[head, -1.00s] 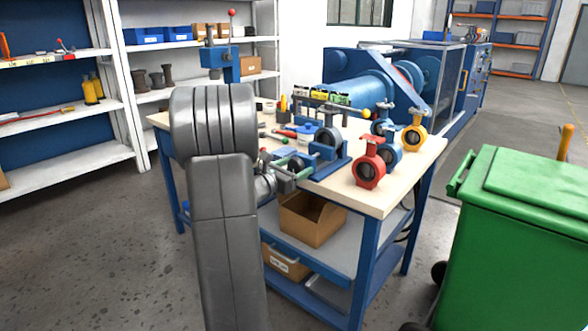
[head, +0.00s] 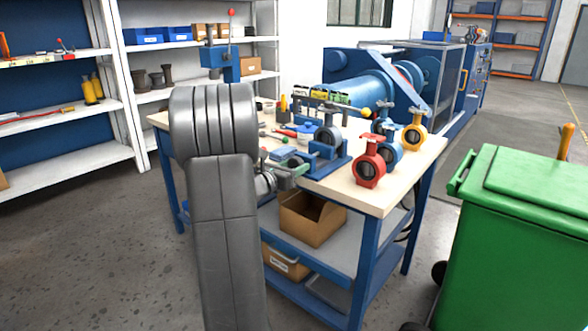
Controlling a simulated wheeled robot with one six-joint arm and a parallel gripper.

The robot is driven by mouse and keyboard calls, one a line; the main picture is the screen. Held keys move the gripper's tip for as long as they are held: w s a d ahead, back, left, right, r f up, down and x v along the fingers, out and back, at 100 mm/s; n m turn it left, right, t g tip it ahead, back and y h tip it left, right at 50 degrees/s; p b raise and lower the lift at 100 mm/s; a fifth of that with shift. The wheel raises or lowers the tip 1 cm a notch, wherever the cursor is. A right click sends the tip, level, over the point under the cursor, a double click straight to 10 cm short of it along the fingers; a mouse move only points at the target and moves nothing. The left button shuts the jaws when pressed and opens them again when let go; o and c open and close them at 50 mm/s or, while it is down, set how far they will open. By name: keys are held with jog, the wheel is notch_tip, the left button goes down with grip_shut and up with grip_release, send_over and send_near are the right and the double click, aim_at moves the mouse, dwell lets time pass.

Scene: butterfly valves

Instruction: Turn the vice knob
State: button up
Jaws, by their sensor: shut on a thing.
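The blue vice (head: 327,157) stands on the front edge of the workbench, with a grey-blue butterfly valve (head: 327,135) upright at it. My gripper (head: 298,171) is at the vice's left end, at the bench's front edge, small in the head view. It is shut on the vice knob, which is mostly hidden by the jaws. My own arm covers the area left of the gripper.
The workbench (head: 395,192) also bears red (head: 369,168), yellow (head: 414,134) and blue (head: 388,150) valves to the right. A green bin (head: 520,240) stands at right. A cardboard box (head: 310,218) sits on the bench's lower shelf. Open floor lies at left.

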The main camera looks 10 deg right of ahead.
jog(key=n, duration=0.3)
jog(key=shift+n, duration=0.3)
jog(key=n, duration=0.3)
jog(key=shift+n, duration=0.3)
jog(key=n+p, duration=0.1)
jog(key=n, duration=0.2)
jog(key=shift+r+n, duration=0.1)
jog(key=shift+n, duration=0.3)
jog(key=n+p, duration=0.2)
jog(key=n, duration=0.2)
jog(key=shift+p, duration=0.35)
jog(key=n+p, duration=0.2)
jog(key=n, duration=0.2)
jog(key=shift+r, duration=0.1)
jog(key=n+p, duration=0.3)
jog(key=n, duration=0.1)
jog(key=shift+n, duration=0.3)
jog(key=n+p, duration=0.2)
jog(key=n, duration=0.1)
jog(key=shift+n, duration=0.3)
jog(key=shift+n+p, duration=1.15)
jog(key=shift+n, duration=0.35)
